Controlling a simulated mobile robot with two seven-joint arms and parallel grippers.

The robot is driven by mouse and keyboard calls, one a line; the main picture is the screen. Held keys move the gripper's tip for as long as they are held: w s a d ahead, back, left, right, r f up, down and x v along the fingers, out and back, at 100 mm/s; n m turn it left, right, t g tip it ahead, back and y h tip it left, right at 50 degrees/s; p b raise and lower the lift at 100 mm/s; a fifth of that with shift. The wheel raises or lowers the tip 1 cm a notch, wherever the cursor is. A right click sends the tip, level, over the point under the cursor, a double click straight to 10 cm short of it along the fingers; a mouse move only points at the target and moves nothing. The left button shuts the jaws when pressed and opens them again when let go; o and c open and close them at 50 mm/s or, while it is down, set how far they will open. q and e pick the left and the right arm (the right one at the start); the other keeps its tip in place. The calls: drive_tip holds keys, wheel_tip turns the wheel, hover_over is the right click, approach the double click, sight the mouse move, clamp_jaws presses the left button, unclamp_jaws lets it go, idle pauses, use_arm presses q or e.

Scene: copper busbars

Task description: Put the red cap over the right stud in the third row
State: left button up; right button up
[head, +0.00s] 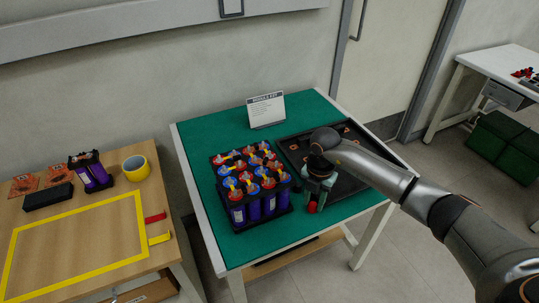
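A battery module (238,222) of several purple cells in a black holder stands on the green-topped table (202,135). Red, blue and yellow parts cover much of its top, so the right stud in the third row cannot be made out. My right gripper (314,203) points down just right of the module, at the front edge of the black tray. A red cap (312,208) shows at its fingertips, and the gripper seems shut on it. My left gripper is not in view.
The black tray (288,146) with small copper-coloured pieces lies right of the module, partly hidden by my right arm. A sign (266,109) stands behind. A wooden table (75,245) at left holds a purple cell (92,172) and yellow cup (136,168).

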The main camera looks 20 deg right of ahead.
clamp_jaws()
wheel_tip(320, 180, up, 5)
drive_tip(key=p, duration=0.4)
drive_tip(key=shift+r, duration=0.1)
